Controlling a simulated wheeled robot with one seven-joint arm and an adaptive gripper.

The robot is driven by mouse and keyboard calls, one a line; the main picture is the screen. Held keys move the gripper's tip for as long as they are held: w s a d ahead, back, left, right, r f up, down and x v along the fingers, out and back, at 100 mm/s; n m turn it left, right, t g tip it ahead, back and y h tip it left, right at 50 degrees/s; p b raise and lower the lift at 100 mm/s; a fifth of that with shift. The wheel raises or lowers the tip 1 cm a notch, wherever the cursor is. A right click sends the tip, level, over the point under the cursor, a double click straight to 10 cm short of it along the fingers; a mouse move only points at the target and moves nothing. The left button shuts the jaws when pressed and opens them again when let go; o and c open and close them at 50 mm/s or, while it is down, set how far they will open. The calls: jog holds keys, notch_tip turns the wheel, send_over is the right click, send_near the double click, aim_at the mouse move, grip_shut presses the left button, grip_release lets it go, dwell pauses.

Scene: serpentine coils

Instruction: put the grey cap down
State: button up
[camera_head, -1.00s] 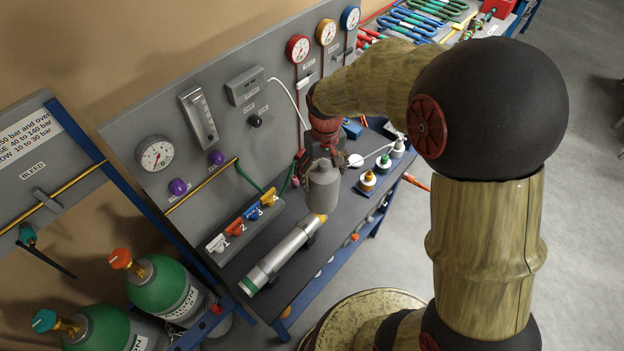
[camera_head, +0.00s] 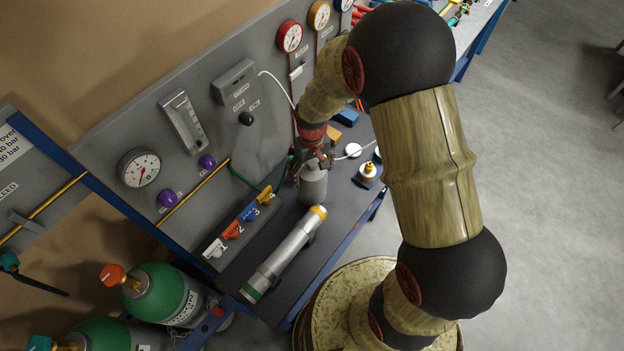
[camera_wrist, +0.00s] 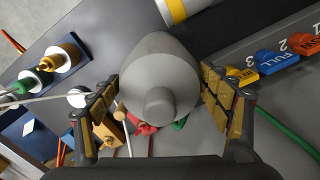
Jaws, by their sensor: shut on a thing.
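The grey cap (camera_head: 313,186) is a smooth, bottle-shaped piece with a narrow neck. My gripper (camera_head: 313,163) is shut on it from above, and the cap looks about upright. In the wrist view the cap (camera_wrist: 158,75) sits between my two fingers, its rounded shoulder and neck facing the camera. The cap is over or on the dark bench top (camera_head: 345,205); I cannot tell whether its base touches, as the underside is hidden.
A silver cylinder with a yellow end (camera_head: 285,252) lies close in front of the cap. Left of it is the numbered valve block (camera_head: 240,225). Small fittings (camera_head: 368,172) stand to the right. The gauge panel (camera_head: 180,95) rises behind. Green bottles (camera_head: 160,292) stand lower left.

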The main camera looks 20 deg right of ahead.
jog(key=shift+f, duration=2.5)
jog(key=o, duration=1.3)
jog(key=shift+c, duration=0.2)
jog(key=o, duration=0.4)
jog(key=shift+s, duration=0.1)
jog(key=shift+o, duration=0.3)
